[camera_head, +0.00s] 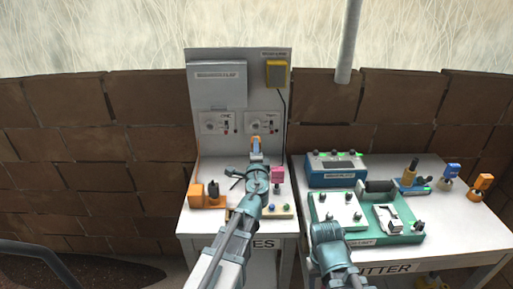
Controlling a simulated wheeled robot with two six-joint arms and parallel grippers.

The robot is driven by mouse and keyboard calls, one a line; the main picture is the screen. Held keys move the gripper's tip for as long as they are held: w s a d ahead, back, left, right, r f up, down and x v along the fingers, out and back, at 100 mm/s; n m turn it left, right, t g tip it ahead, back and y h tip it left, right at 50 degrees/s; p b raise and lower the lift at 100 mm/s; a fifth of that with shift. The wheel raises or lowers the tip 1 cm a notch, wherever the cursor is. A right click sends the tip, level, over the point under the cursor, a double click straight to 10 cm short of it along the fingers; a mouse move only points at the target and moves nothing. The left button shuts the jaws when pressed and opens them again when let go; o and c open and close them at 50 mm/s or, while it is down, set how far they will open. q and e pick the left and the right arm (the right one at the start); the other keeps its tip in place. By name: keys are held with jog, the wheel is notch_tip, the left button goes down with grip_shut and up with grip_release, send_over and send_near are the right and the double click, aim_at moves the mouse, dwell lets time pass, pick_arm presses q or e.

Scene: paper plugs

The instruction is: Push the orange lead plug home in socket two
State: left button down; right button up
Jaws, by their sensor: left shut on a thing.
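My left arm reaches up over the left bench, and its gripper (257,148) is shut on a small orange thing, which I take to be the orange lead plug (256,139). It is just below the right-hand of two socket units (262,122) on the grey upright panel. The other unit (213,123) is to the left. I cannot read which is socket two, nor tell whether the plug touches a socket. My right gripper (325,232) is low in front of the right bench; its fingers are not clear.
A yellow box (276,73) with a black cable hangs on the panel. An orange block (207,195) and a pink block (277,174) stand on the left bench (189,219). A blue box (336,169) and a green-based device (405,225) crowd the right bench.

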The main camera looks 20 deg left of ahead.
aim_at(255, 135)
pick_arm(q)
jog(key=shift+w, duration=0.15)
jog(key=shift+x, duration=2.8)
jog(key=shift+a, duration=0.1)
jog(key=shift+f, duration=0.3)
jog(key=shift+x, duration=1.75)
jog(key=shift+c, duration=2.3)
grip_release()
